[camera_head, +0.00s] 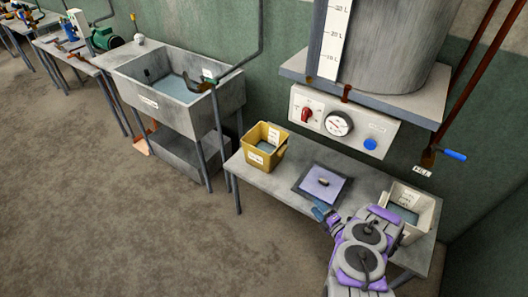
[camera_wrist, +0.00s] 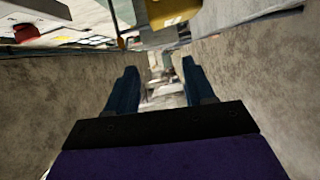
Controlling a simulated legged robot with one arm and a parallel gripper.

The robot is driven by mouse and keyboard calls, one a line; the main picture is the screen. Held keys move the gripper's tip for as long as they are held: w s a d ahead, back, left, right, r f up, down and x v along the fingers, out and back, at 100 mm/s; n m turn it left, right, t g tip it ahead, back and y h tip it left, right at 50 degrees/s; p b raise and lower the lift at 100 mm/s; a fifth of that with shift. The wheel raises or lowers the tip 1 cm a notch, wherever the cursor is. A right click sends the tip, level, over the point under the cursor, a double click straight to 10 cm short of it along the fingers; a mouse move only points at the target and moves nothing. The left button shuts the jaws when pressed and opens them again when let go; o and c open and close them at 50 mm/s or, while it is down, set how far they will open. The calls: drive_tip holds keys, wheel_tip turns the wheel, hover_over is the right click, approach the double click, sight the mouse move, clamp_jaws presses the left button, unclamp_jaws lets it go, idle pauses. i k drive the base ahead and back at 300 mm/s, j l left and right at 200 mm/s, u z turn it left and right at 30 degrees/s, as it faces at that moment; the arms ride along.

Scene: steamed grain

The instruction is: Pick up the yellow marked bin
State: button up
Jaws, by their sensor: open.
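The yellow bin (camera_head: 264,147) with white labels stands upright at the left end of the grey metal table, seen in the head view. Its inside looks blue-grey. In the wrist view, a yellow surface (camera_wrist: 170,10) at the top edge appears to be part of this bin, mostly cut off. My gripper (camera_head: 322,210) is at the front edge of the table, right of the yellow bin and apart from it. In the wrist view my gripper (camera_wrist: 158,85) has its two blue fingers spread wide with nothing between them.
A white labelled bin (camera_head: 410,208) stands at the table's right end, beside my arm. A dark square plate with a lilac top (camera_head: 322,184) lies mid-table. A control panel (camera_head: 342,122) and large tank (camera_head: 385,40) are behind. A sink (camera_head: 182,88) stands left. The floor in front is clear.

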sight(265, 146)
drive_tip(key=i, duration=0.85)
